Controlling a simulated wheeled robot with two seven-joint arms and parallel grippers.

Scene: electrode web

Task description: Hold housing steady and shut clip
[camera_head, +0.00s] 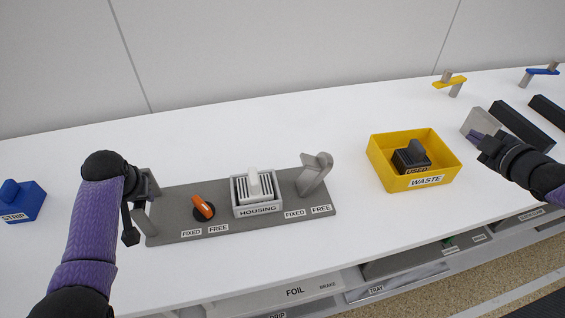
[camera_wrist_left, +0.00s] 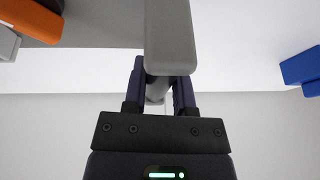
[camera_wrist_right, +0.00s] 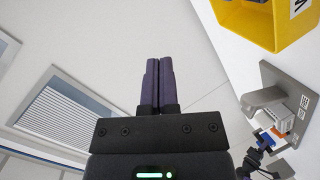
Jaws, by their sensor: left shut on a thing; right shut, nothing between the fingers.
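The housing (camera_head: 243,211) is a pale slotted box labelled HOUSING, set upright on a grey base (camera_head: 176,236) with a white block (camera_head: 254,180) in it. A grey upright lever (camera_head: 314,175) leans at the base's right end; I cannot tell for sure which part is the clip. An orange knob (camera_head: 203,206) is left of the housing. My left gripper (camera_head: 146,187) is shut on the grey handle (camera_head: 149,218) at the base's left end; its grey bar (camera_wrist_left: 170,40) fills the left wrist view. My right gripper (camera_head: 478,136) is shut and empty, far right; its fingers (camera_wrist_right: 160,82) meet.
A yellow WASTE bin (camera_head: 378,163) holding a black USED piece (camera_head: 411,156) stands between the base and my right gripper. A blue STRIP block (camera_head: 22,202) is at far left. Grey (camera_head: 483,122) and black (camera_head: 521,128) blocks are at right. White table behind the base is clear.

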